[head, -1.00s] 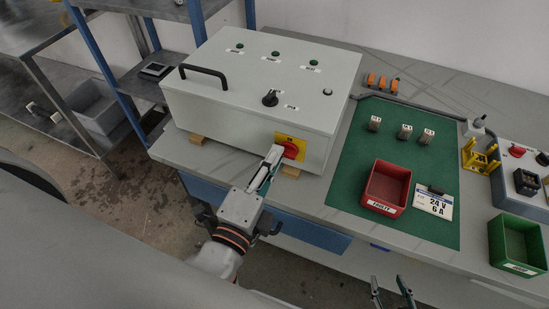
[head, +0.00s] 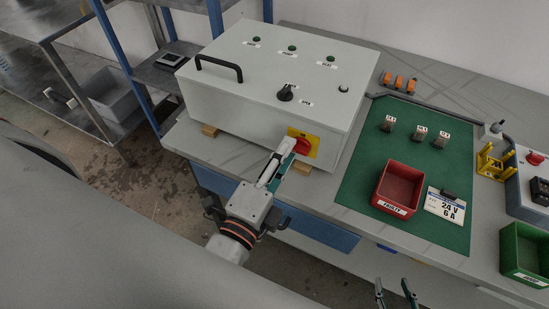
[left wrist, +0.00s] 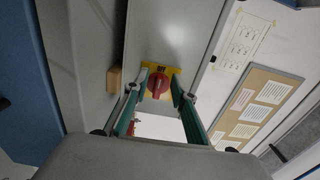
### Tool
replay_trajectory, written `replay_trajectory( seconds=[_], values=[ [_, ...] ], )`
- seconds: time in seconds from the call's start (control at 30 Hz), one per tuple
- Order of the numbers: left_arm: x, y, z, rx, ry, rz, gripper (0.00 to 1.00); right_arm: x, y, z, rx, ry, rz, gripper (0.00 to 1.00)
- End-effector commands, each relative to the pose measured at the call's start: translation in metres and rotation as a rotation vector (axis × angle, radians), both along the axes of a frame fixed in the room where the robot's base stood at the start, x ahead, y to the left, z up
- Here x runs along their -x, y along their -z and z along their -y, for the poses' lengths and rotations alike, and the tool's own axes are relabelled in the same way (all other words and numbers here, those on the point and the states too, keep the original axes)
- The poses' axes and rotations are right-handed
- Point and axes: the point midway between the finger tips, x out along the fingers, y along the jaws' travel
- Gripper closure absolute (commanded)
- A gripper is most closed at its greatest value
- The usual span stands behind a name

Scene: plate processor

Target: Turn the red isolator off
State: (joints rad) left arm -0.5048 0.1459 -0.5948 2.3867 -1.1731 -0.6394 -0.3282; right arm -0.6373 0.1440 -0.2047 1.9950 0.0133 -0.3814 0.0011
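The red isolator (head: 302,146) is a red rotary knob on a yellow plate on the front of the grey control box (head: 262,112). In the left wrist view the knob (left wrist: 158,85) shows between the fingertips, its grip running roughly up and down the picture. My left gripper (head: 284,153) is at the isolator, its fingers apart on either side of the knob (left wrist: 159,89). Visible gaps remain beside the knob; I cannot tell whether either finger touches it. The head view hides part of the knob behind the fingers. My right gripper (head: 397,293) is open and empty at the bottom edge.
The box stands on wooden blocks (head: 210,130) on the grey bench, with a black handle (head: 219,67) on top. To its right, a green mat (head: 370,160) carries a red bin (head: 397,188) and several small parts. A green bin (head: 525,252) stands at the far right.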

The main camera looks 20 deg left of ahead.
Motion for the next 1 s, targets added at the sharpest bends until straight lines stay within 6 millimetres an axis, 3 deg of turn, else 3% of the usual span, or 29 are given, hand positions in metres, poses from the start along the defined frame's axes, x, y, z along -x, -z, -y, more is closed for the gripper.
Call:
replay_trajectory(
  seconds=[0.63,0.8,1.0],
  values=[
    [0.1,0.001,-0.003,-0.004,0.003,-0.005,0.74,-0.001,-0.002,0.0,-0.002,0.003,0.003,0.6],
    [0.114,0.0,-0.004,-0.001,0.002,-0.002,0.74,-0.001,-0.002,-0.001,-0.002,0.003,0.003,0.6],
    [0.117,0.0,-0.004,0.001,0.0,0.0,0.74,-0.001,-0.002,-0.001,-0.002,0.003,0.003,0.6]
  ],
)
